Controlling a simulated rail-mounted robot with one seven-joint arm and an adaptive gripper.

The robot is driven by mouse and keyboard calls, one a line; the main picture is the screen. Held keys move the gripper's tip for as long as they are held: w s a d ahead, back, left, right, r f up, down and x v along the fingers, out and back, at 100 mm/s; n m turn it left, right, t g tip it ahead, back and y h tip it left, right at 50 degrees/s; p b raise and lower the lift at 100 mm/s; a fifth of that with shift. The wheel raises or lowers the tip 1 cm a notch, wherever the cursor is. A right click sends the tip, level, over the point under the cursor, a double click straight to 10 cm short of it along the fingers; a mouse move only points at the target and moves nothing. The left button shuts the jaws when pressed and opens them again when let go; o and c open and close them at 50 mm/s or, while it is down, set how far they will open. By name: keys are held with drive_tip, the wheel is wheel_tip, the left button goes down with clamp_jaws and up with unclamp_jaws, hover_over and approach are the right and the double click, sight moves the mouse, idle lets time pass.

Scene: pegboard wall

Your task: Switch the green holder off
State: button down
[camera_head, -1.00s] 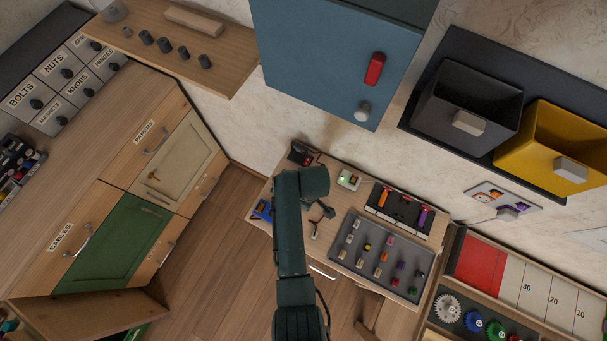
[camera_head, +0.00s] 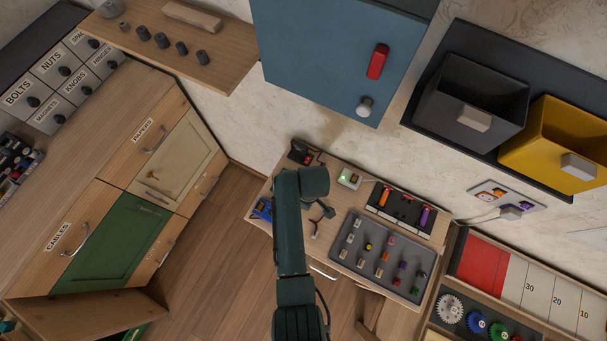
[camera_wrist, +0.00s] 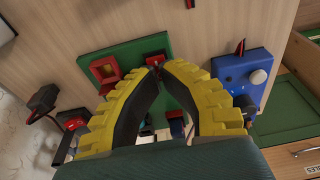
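The green holder (camera_wrist: 128,62) is a flat green board in the wrist view, with a red square frame (camera_wrist: 105,70) on its left part. A small red and black part (camera_wrist: 154,60) is on the board by my fingertips; I cannot tell whether it is the switch or which way it is set. My gripper (camera_wrist: 165,70) has yellow ribbed fingers over the board, their tips close together with nothing clearly held. Contact with the board is unclear. The fingers hide the board's lower part. In the head view my arm hides the green holder.
A blue holder (camera_wrist: 242,77) with a white knob is right of the green board. A black-red connector (camera_wrist: 45,98) with a cable is on the left.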

drive_tip(key=shift+s+f, duration=0.1)
wheel_tip(320, 180, up, 7)
drive_tip(key=p, duration=0.7)
idle(0.4)
